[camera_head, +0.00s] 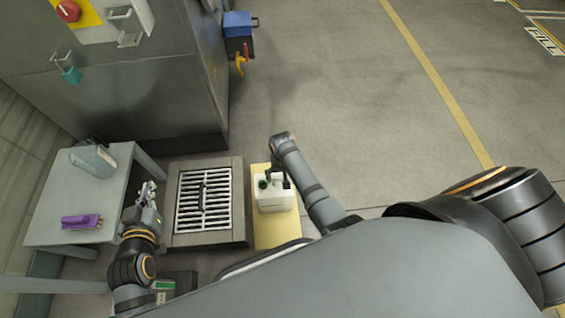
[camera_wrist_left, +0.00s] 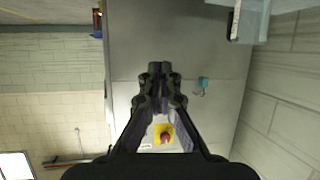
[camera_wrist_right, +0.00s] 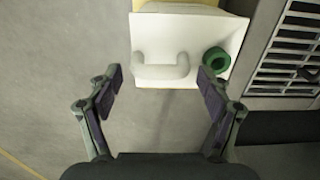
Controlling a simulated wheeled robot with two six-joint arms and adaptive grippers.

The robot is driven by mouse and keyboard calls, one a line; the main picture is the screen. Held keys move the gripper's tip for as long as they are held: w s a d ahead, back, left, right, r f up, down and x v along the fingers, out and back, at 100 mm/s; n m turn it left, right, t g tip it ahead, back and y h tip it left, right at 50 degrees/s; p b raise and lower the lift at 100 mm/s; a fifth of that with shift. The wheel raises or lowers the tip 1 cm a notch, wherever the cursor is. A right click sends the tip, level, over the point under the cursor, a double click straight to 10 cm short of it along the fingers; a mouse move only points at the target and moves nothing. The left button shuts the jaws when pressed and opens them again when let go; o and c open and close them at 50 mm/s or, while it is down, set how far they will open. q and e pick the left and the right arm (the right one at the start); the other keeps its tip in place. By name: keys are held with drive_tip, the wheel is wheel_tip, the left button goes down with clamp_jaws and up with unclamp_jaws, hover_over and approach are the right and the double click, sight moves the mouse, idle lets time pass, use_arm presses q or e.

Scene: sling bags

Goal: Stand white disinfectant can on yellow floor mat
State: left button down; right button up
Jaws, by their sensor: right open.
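The white disinfectant can (camera_head: 275,201) stands upright on the yellow floor mat (camera_head: 279,232). In the right wrist view the can (camera_wrist_right: 205,40) shows its white handle (camera_wrist_right: 160,72) and green cap (camera_wrist_right: 216,60); a strip of the mat (camera_wrist_right: 180,3) shows behind it. My right gripper (camera_head: 272,181) is over the can. Its open fingers (camera_wrist_right: 158,80) are on either side of the handle and cap, with nothing clamped. My left gripper (camera_head: 150,190) is beside the grey table, empty; its fingertips (camera_wrist_left: 160,72) are together.
A floor grate (camera_head: 203,200) lies left of the mat. The grey table (camera_head: 60,205) carries a grey-blue bottle (camera_head: 95,160) and a purple object (camera_head: 82,221). A metal cabinet (camera_head: 120,100) with a red knob (camera_head: 68,11) stands behind. Open floor (camera_head: 340,90) lies to the right.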

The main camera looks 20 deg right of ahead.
wheel_tip(320, 180, up, 2)
drive_tip(key=shift+r+p, duration=0.15)
drive_tip(key=shift+p, duration=0.4)
wheel_tip(320, 180, up, 2)
drive_tip(key=shift+r+p, duration=0.25)
drive_tip(key=shift+p, duration=0.4)
use_arm(q)
drive_tip(key=s+f+g+p, duration=0.2)
drive_tip(key=s+f+g, duration=0.8)
drive_tip(key=s, duration=0.4)
drive_tip(key=shift+s, duration=0.15)
use_arm(e)
wheel_tip(320, 180, up, 5)
drive_tip(key=shift+r, duration=0.2)
drive_tip(key=s+d+r+n+t, duration=0.1)
drive_tip(key=s+d+r+n, duration=0.1)
drive_tip(key=s, duration=0.6)
drive_tip(key=s+d+r+n+t+y, duration=0.1)
drive_tip(key=s+d+r+t, duration=0.1)
drive_tip(key=s, duration=0.6)
drive_tip(key=shift+r+n, duration=0.2)
drive_tip(key=shift+n, duration=0.2)
